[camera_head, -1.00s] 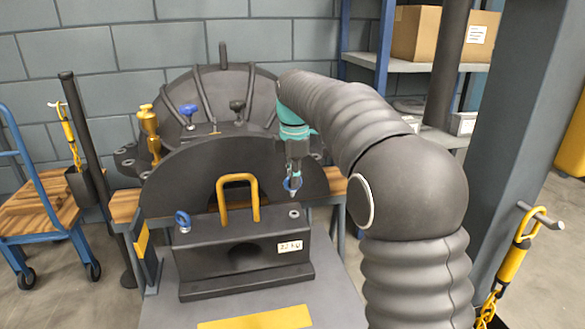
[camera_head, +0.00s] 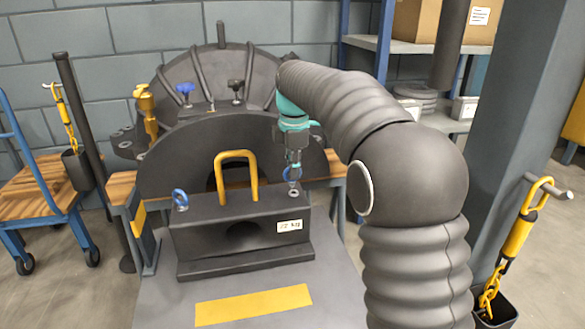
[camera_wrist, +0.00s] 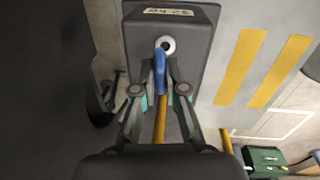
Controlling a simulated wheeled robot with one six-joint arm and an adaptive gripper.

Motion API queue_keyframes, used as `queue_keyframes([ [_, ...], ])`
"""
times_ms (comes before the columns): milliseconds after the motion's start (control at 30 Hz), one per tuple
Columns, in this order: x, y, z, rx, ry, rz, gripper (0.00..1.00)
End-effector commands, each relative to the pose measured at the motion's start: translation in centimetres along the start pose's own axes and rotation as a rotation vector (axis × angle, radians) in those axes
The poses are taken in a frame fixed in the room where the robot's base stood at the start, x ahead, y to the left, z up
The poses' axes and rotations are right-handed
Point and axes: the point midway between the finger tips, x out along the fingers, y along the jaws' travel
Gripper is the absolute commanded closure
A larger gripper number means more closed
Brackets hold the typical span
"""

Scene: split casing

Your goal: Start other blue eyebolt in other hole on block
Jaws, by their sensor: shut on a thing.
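The dark block (camera_head: 205,237) with a yellow handle (camera_head: 255,190) sits on the grey table. One blue eyebolt (camera_head: 180,198) stands upright in the hole at the block's left end. My gripper (camera_head: 291,163) is shut on the other blue eyebolt (camera_head: 292,175), above the right end of the block. The eyebolt's lower end is at or just above the right hole (camera_head: 293,191); I cannot tell whether it touches. In the wrist view, the blue eyebolt (camera_wrist: 160,68) is between the fingertips, and the pale-ringed hole (camera_wrist: 166,44) shows just beyond it.
The large dark rounded casing (camera_head: 185,150) stands right behind the block. A brass fitting (camera_head: 146,108) is at its left. A post with a yellow hook and chain (camera_head: 515,250) is at the right. The table front with a yellow strip (camera_head: 253,304) is clear.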

Motion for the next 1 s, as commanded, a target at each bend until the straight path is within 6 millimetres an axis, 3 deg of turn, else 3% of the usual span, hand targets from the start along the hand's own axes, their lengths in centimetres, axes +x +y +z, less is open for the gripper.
queue_keyframes([
  [1000, -0.14, 0.04, 0.0, -0.002, -0.006, -0.099, 1.0],
])
